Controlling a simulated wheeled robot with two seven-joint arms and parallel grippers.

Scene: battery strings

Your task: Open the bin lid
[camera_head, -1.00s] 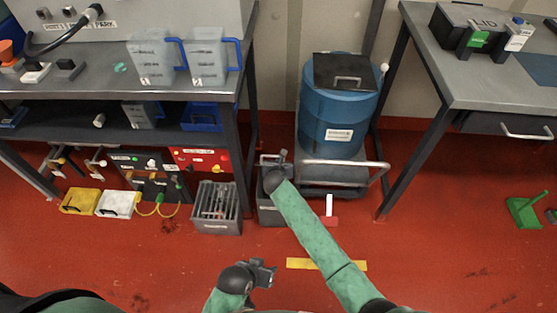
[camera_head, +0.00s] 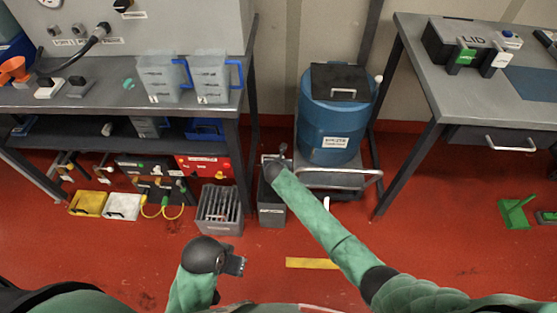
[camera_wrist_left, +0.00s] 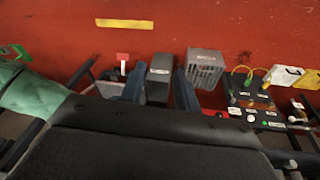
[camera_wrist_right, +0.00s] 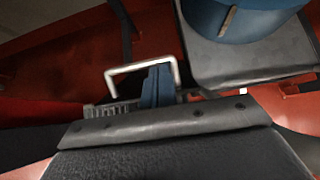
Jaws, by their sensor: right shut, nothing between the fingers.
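A narrow grey bin (camera_head: 271,212) stands on the floor left of the cart; it also shows in the left wrist view (camera_wrist_left: 158,78). My right gripper (camera_head: 283,151) is at the bin's top, and my forearm hides part of it. In the right wrist view, my right gripper's blue fingers (camera_wrist_right: 158,88) are together beside a pale metal handle (camera_wrist_right: 143,68), with nothing seen between them. Whether the bin's lid is raised is hard to tell. My left gripper (camera_head: 238,262) is open and empty, low in front and away from the bin; its fingers (camera_wrist_left: 160,90) are spread.
A blue drum (camera_head: 335,125) with a black handled top stands on a cart (camera_head: 350,180) right of the bin. A slotted grey crate (camera_head: 219,210) stands left of it. Tables with jugs (camera_head: 160,80) and a black case (camera_head: 470,50) flank the space.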

